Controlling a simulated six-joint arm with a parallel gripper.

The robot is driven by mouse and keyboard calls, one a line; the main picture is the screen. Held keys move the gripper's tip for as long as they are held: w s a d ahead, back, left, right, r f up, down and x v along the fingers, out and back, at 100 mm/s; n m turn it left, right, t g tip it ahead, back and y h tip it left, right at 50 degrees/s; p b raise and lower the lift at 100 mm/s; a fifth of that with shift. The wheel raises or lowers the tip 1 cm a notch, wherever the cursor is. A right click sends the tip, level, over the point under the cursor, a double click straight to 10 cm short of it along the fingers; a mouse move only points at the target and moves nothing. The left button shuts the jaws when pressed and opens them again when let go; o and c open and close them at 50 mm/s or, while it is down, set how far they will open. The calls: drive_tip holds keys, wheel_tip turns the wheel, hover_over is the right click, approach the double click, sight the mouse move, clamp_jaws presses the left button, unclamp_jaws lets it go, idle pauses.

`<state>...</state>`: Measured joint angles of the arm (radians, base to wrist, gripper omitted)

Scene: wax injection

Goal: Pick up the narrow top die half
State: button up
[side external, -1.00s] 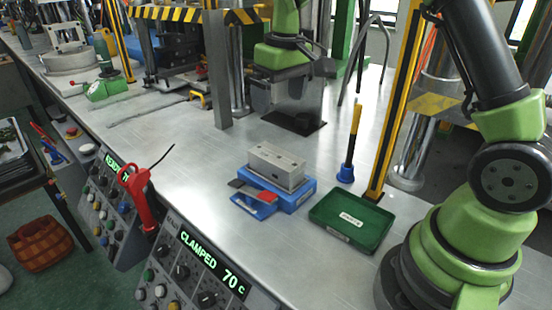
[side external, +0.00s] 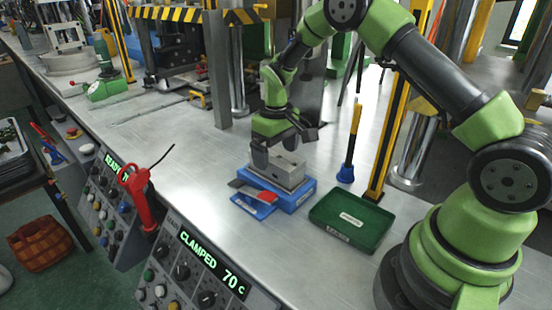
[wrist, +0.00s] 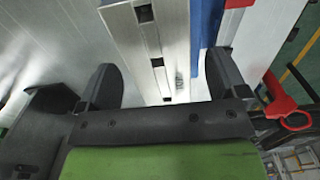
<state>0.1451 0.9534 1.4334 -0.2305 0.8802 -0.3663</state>
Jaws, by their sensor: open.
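The narrow top die half (side external: 284,172) is a grey metal block with holes in its upper face, lying on a blue base (side external: 302,197). My gripper (side external: 281,148) is open, directly above and around the top of the block. In the wrist view, its two dark fingers stand on either side of the block (wrist: 174,45), with a gap on each side, and my gripper (wrist: 162,68) holds nothing. Whether the fingertips reach below the block's top face is hard to tell.
A green tray (side external: 349,240) lies to the right. A blue-footed, yellow-topped rod (side external: 352,140) and a yellow-black post (side external: 395,120) stand behind it. The bench left of the block is clear.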

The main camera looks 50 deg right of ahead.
drive_tip(key=shift+f, duration=0.35)
drive_tip(key=c, duration=1.2)
drive_tip(key=shift+c, duration=0.2)
drive_tip(key=shift+r, duration=0.2)
